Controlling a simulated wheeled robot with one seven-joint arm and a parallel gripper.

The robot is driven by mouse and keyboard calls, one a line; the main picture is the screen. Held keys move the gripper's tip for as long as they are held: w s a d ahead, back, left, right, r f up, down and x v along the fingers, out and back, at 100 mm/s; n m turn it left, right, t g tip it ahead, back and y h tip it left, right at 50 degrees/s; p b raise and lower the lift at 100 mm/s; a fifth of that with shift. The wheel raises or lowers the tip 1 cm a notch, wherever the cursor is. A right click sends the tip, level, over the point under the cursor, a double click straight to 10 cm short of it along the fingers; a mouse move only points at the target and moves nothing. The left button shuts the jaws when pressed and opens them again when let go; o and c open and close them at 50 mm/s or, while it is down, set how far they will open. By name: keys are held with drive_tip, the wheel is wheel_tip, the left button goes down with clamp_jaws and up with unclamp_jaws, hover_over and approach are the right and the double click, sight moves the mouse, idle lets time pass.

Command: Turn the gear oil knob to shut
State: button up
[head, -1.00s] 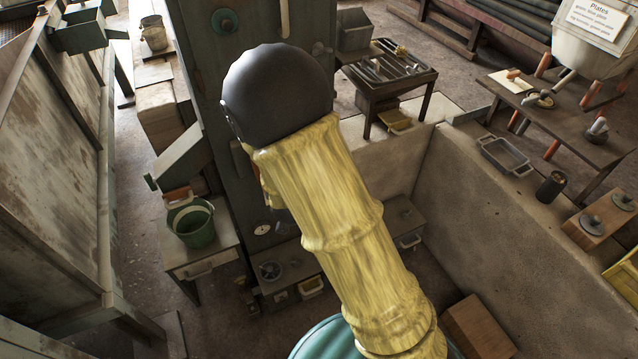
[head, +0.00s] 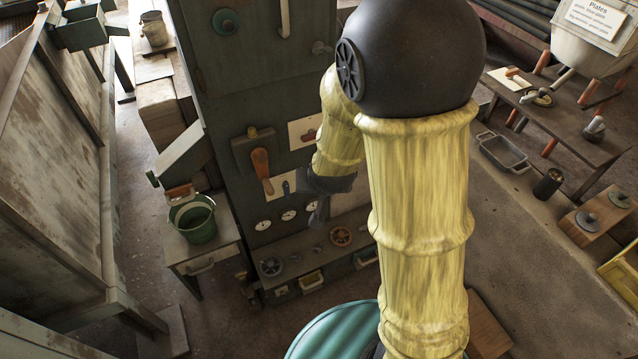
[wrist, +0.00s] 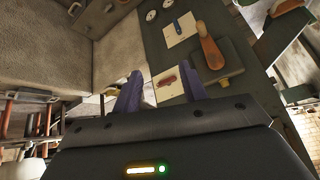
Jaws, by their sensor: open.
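The dark cabinet panel (head: 225,110) carries several controls; no gear oil label is readable, so I cannot tell which is the gear oil knob. A small red knob sits on a white plate (head: 308,131). It also shows in the wrist view (wrist: 166,80), between the fingers in the picture. A blue knob on a second white plate (wrist: 179,27) is higher in the wrist view. My gripper (head: 318,212) is in front of the panel, partly hidden by my wrist. In the wrist view my gripper (wrist: 162,78) is open, its two purple fingers apart and nothing held.
An orange-handled lever (head: 262,168) sticks out left of the plates. Gauges (head: 263,225) are below. Two round handwheels, one dark (head: 271,266) and one brownish (head: 341,236), sit on the low ledge. A green bucket (head: 195,220) stands at left.

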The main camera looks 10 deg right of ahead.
drive_tip(key=s+d+r+g, duration=0.2)
drive_tip(key=s+d, duration=0.1)
drive_tip(key=s, duration=0.3)
drive_tip(key=s+d+r+n+g, duration=0.1)
drive_tip(key=s+d+r+g, duration=0.1)
drive_tip(key=s, duration=0.3)
drive_tip(key=shift+s+d, duration=0.35)
drive_tip(key=shift+d, duration=0.45)
drive_tip(key=shift+w, duration=0.1)
drive_tip(key=shift+c, duration=0.6)
drive_tip(key=shift+a, duration=0.1)
